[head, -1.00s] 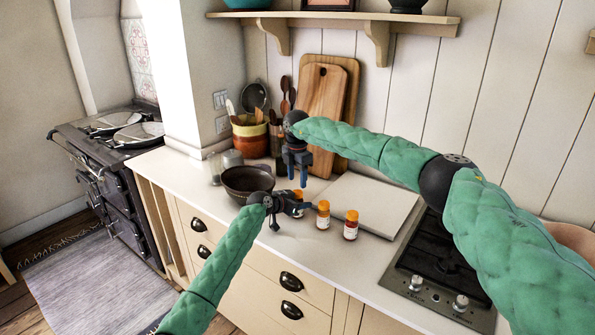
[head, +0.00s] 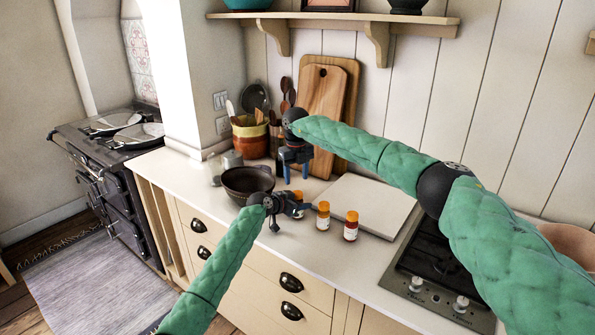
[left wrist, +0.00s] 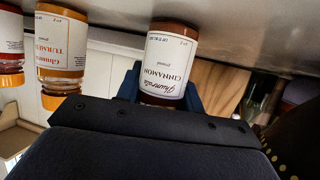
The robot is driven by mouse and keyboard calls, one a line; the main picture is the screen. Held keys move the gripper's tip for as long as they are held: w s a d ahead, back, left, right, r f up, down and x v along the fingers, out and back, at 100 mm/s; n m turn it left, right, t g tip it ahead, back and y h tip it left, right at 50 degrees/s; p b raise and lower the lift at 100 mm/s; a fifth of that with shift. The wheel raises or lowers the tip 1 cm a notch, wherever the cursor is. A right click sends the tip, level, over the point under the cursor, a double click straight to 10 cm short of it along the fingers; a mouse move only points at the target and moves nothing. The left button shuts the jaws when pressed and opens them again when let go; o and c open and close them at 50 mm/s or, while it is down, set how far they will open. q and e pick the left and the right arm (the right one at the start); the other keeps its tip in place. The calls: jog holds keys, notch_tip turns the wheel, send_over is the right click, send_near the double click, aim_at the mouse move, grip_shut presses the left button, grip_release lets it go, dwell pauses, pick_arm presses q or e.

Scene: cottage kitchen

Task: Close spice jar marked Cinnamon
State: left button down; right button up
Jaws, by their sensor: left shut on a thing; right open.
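The cinnamon jar (left wrist: 165,62) appears upside down in the left wrist view, with a white label reading Cinnamon. Its lid end is hidden behind my gripper's dark body. In the head view a little orange of it (head: 298,195) shows behind my left gripper (head: 303,209), which is shut on it at the counter's front. My right gripper (head: 296,174) is open and empty, pointing down just above the jar. Whether a lid sits on the jar is unclear.
Two orange-capped jars, the nearer-left (head: 323,215) and the right one (head: 351,226), stand to the right. The turmeric jar also shows in the left wrist view (left wrist: 62,45). A dark bowl (head: 246,183) is left, a pale board (head: 368,203) behind, a hob (head: 440,265) right.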

aim_at(298, 192)
jog(key=n, duration=0.6)
jog(key=shift+r+n, duration=0.25)
jog(key=shift+n, duration=0.15)
jog(key=n, duration=0.5)
jog(key=shift+r, duration=0.15)
jog(key=n, duration=0.5)
jog(key=shift+d+r+n, duration=0.1)
jog(key=shift+r+n, duration=0.1)
jog(key=shift+n, duration=0.1)
jog(key=n, duration=0.5)
jog(key=shift+d+r+n, duration=0.1)
jog(key=shift+r+n, duration=0.1)
jog(key=shift+n, duration=0.1)
jog(key=shift+f, duration=0.1)
jog(key=shift+f, duration=3.9)
